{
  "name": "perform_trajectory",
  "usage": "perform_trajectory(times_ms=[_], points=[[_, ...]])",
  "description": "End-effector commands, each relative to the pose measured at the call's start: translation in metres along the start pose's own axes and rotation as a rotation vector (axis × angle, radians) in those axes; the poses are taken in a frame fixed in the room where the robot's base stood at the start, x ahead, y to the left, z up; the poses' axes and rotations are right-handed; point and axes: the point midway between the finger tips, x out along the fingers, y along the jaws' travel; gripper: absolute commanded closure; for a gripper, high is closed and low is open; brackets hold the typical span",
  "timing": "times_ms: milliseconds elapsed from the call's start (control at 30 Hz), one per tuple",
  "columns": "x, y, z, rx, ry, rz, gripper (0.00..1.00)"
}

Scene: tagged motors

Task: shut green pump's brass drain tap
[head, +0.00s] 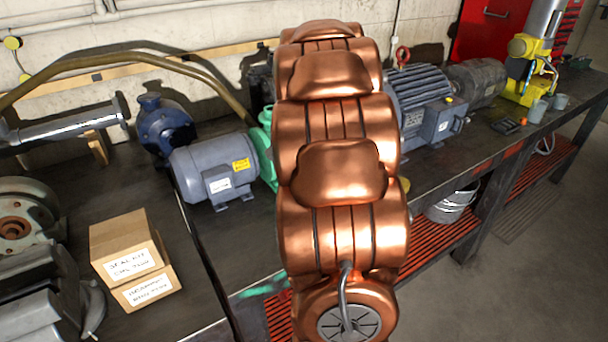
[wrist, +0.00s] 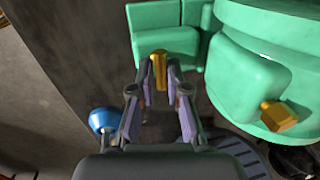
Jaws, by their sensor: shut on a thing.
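The green pump (wrist: 255,65) fills the upper right of the wrist view. Its brass tap lever (wrist: 159,62) stands out from a green block at the pump's left. My gripper (wrist: 160,76) is shut on this lever, with a fingertip on each side. A second brass fitting (wrist: 278,115) sticks out of the pump further right, apart from my gripper. In the head view a strip of the green pump (head: 264,150) shows left of my copper arm. My arm hides the rest of the pump, the tap and my gripper there.
A grey motor (head: 215,168) with a yellow tag and a dark blue pump (head: 163,125) stand left of the green pump. Two cardboard boxes (head: 133,258) sit on the bench at lower left. A blue motor (head: 425,100) stands right of my arm. A blue round thing (wrist: 103,121) lies left of my gripper.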

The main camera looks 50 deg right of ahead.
Motion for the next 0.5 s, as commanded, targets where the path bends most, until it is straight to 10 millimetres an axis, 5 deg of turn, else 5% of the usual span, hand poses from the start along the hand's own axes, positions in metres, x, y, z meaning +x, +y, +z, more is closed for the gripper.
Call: perform_trajectory(times_ms=[267,500], points=[[-0.0006,-0.0010,0.0000,0.000,0.000,-0.003,0.61],[-0.0004,-0.0005,-0.0002,0.000,0.000,-0.002,0.61]])
